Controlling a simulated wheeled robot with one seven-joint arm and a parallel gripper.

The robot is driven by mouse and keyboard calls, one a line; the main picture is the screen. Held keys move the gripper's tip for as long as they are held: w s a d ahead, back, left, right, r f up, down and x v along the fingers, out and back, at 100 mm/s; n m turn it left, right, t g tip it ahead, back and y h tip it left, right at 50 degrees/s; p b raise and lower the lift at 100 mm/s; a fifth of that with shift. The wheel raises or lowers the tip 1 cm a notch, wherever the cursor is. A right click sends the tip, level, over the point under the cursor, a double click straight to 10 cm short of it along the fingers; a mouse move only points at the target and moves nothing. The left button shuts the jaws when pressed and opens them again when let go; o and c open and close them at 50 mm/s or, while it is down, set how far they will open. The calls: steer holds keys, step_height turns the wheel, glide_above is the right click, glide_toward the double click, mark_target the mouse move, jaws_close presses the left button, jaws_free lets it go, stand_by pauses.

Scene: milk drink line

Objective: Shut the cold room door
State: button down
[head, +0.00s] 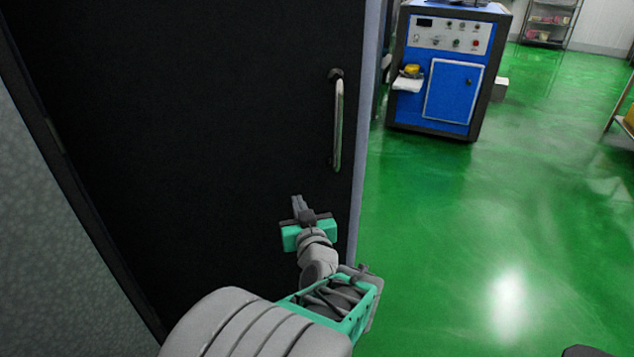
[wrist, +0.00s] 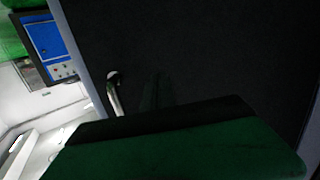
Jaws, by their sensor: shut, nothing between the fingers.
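The cold room door (head: 210,110) is a large black panel filling the left half of the head view. A silver vertical bar handle (head: 338,122) is near its right edge. My gripper (head: 297,199) is shut and empty, in front of the door's lower right part, below and left of the handle. Whether its fingertips touch the panel cannot be told. In the wrist view the dark door (wrist: 200,60) fills most of the picture. The handle (wrist: 114,92) shows left of centre there, partly hidden by my gripper's green body. The door's frame and latch are hard to make out.
A blue and grey control cabinet (head: 450,70) stands beyond the door's right edge. A rack (head: 550,22) is at the far back, and a table edge (head: 620,105) is at the right. A grey wall (head: 50,240) is at the left. The green floor (head: 480,220) is clear.

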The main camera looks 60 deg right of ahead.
steer(key=s+d+m+g+h, duration=0.1)
steer(key=s+d+m+h, duration=0.15)
steer(key=s, duration=0.25)
steer(key=p, duration=0.4)
glide_toward(316, 163)
steer(key=shift+n, duration=0.25)
steer(key=x, duration=0.6)
steer(key=shift+w+r, duration=0.1)
steer(key=shift+w, duration=0.05)
steer(key=shift+w+d, duration=0.15)
steer(key=shift+d, duration=0.2)
